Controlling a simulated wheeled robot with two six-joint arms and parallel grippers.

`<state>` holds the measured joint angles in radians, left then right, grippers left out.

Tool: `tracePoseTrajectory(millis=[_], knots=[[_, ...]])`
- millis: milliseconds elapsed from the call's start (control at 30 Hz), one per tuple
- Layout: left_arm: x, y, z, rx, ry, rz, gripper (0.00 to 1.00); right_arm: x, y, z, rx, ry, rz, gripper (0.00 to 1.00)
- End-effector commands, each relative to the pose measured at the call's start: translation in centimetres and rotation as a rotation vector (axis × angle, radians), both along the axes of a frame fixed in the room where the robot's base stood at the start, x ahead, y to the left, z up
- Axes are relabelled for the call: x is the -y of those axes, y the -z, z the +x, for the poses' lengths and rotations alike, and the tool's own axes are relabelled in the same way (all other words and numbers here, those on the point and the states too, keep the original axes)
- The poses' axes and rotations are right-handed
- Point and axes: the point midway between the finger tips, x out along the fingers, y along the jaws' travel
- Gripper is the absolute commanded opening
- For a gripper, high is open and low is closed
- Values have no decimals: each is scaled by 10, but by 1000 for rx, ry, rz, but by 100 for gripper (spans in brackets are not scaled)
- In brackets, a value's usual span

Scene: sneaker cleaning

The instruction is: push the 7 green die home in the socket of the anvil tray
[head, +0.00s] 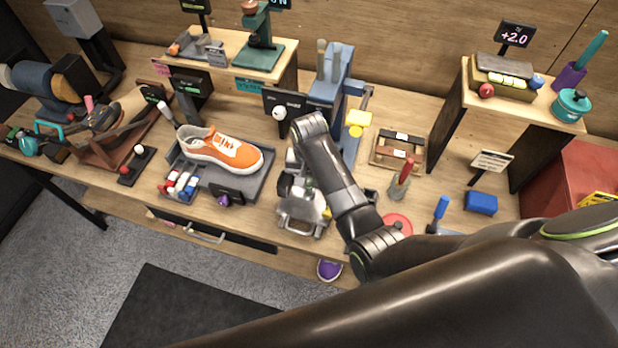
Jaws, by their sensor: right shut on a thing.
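My right arm reaches in from the right and its wrist bends down over the bench. The right gripper (297,190) is partly hidden behind my own wrist and is low over a grey metal piece (302,212) near the bench's front edge. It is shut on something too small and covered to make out. I cannot pick out the green 7 die in this view. I also cannot tell for certain which piece is the anvil tray or see its socket. A blue press (333,75) stands just behind my wrist. My left gripper is not in view.
An orange sneaker (228,150) lies in a grey tray (256,188) to the left. A wooden-framed box (399,151), a red-handled tool (403,176), a red disc (399,222) and a blue block (481,203) are to the right. Raised shelves stand behind on both sides.

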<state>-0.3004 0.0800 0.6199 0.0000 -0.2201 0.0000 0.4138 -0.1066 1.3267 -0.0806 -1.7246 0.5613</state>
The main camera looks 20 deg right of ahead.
Motion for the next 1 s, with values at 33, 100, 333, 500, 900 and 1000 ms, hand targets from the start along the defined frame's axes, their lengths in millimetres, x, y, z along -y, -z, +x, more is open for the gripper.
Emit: tracePoseTrajectory(millis=[33, 100, 333, 500, 900, 1000], knots=[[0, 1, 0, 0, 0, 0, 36, 0, 2, 0, 0, 0, 0, 5], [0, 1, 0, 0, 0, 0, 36, 0, 4, 0, 0, 0, 0, 5], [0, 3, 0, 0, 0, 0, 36, 0, 9, 0, 0, 0, 0, 5], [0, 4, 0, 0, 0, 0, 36, 0, 14, 0, -1, 0, 0, 5], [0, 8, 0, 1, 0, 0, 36, 0, 24, 0, 0, 0, -1, 5], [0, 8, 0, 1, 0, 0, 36, 0, 26, 0, -1, 0, 0, 5]])
